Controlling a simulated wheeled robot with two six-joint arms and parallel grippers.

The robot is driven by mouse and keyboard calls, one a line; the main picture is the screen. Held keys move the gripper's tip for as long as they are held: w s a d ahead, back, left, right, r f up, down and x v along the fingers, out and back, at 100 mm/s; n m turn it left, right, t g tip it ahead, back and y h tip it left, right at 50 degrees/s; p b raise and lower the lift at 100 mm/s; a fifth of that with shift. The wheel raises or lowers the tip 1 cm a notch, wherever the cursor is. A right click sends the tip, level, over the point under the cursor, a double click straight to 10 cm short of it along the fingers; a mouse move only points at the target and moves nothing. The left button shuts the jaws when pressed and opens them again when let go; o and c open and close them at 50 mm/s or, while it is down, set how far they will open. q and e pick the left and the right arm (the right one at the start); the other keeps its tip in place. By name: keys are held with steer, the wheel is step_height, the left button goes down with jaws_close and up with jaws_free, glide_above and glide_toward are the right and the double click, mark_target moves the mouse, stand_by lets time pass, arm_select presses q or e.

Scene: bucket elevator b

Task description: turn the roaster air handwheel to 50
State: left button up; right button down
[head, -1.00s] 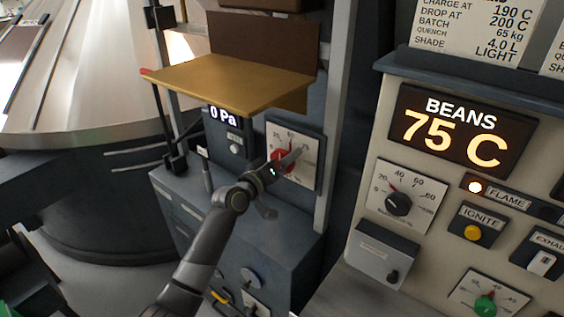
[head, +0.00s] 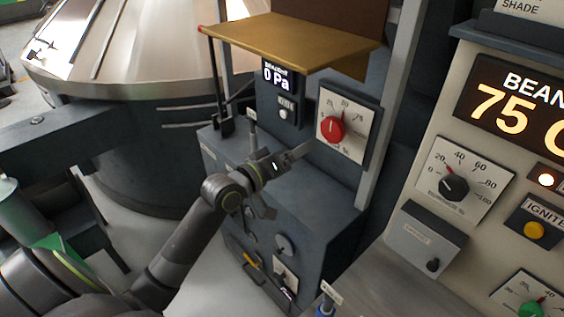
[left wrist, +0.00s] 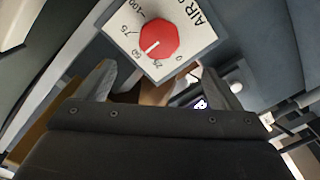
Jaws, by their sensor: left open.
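The air handwheel (head: 332,129) is a red knob on a white square dial plate (head: 361,124) on the grey cabinet. It also shows in the left wrist view (left wrist: 158,40), ahead of the fingers and slightly above the gap between them. Its white mark points somewhere between 25 and 50; the exact reading is too small to tell. My left gripper (head: 291,180) is open and empty, left of and below the knob in the head view. The two fingers (left wrist: 158,72) are apart and not around the knob. My right gripper is out of view.
A brass-coloured shelf (head: 290,38) juts out above the dial. A small display reading 0 Pa (head: 278,78) is left of it. A cream control panel (head: 490,160) with a 75 C display stands at right. A metal post (head: 388,110) rises between them.

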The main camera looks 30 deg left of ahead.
arm_select(q)
steer(key=shift+v, duration=1.75)
steer(key=a+f+n+g+y+b, duration=0.1)
steer(key=a+f+y, duration=0.15)
steer(key=f, duration=0.75)
steer(key=a+f+g+y+b, duration=0.15)
steer(key=a+f, duration=0.25)
steer(key=f, duration=0.7)
steer(key=s+a+f+g+y, duration=0.1)
steer(key=s+f+g, duration=0.15)
steer(key=f, duration=0.55)
steer(key=s+a+f+g+y+b, duration=0.1)
steer(key=s+a+f, duration=0.1)
steer(key=s+f, duration=0.35)
steer(key=s+a+f+g+y, duration=0.1)
steer(key=f, duration=0.8)
steer(key=s+d+f+m+g+b, duration=0.25)
steer(key=s+f+g, duration=0.25)
steer(key=s+f, duration=1.3)
steer(key=s+d+f+m+g, duration=0.1)
steer(key=s+f, duration=0.2)
steer(key=s, duration=0.6)
steer(key=s+d+f+m+g, duration=0.2)
steer(key=s+f, duration=0.1)
steer(key=s, duration=0.6)
steer(key=shift+d+f+g, duration=0.15)
steer(key=shift+d+g, duration=0.1)
steer(key=shift+g, duration=0.05)
